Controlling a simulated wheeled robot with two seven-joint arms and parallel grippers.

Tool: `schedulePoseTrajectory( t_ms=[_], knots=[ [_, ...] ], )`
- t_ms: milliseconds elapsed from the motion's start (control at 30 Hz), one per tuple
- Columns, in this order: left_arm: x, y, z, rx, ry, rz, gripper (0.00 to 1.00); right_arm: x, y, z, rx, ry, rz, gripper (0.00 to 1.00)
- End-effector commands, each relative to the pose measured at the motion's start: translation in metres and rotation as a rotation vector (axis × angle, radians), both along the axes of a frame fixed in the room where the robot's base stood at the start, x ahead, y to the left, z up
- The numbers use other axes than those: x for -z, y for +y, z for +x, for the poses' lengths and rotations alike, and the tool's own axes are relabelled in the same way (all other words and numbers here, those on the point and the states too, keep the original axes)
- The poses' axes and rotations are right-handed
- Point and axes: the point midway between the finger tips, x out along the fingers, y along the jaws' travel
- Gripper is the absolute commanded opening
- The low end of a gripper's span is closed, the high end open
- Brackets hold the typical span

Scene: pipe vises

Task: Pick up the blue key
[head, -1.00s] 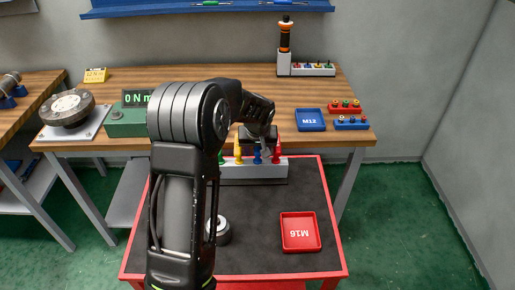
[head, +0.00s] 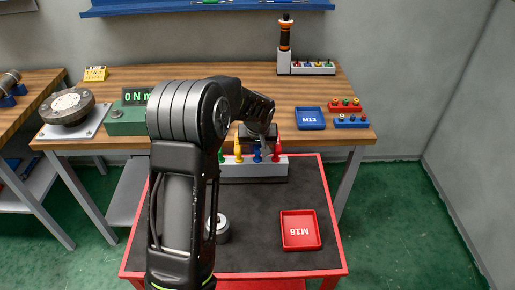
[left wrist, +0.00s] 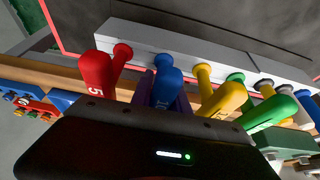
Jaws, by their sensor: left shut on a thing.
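The blue key (head: 257,153) stands in a light grey rack (head: 252,171), between a yellow key (head: 238,150) and a red key (head: 277,149). My left gripper (head: 262,147) is over the rack from behind my arm, which hides part of it. In the left wrist view the blue key (left wrist: 167,84) is at the jaws of my left gripper (left wrist: 163,98), which is shut on its handle. Its collar is close to the rack; I cannot tell whether it is lifted. The red key (left wrist: 97,76) and a yellow key (left wrist: 222,104) are close on either side. My right gripper is not in view.
Green keys (left wrist: 270,109) stand further along the rack. A red M16 tray (head: 300,231) and a round metal part (head: 219,229) are on the dark cart top (head: 258,260). The wooden bench behind holds a blue M12 tray (head: 310,119) and small racks.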

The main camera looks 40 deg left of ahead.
Motion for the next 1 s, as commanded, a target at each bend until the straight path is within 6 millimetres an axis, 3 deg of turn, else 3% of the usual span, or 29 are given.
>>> schedulePoseTrajectory(
  t_ms=[100,667,833,1000],
  knots=[
    [0.0,0.0,0.0,0.0,0.0,0.0,0.0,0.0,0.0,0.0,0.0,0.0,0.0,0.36],
    [-0.002,0.0,0.001,0.0,-0.002,0.0,0.0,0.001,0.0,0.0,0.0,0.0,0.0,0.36],
    [-0.018,0.0,0.002,0.001,-0.006,0.001,0.0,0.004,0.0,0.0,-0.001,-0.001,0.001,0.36],
    [-0.049,0.0,0.002,0.0,-0.007,0.0,0.0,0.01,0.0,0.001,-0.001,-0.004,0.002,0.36]
  ],
)
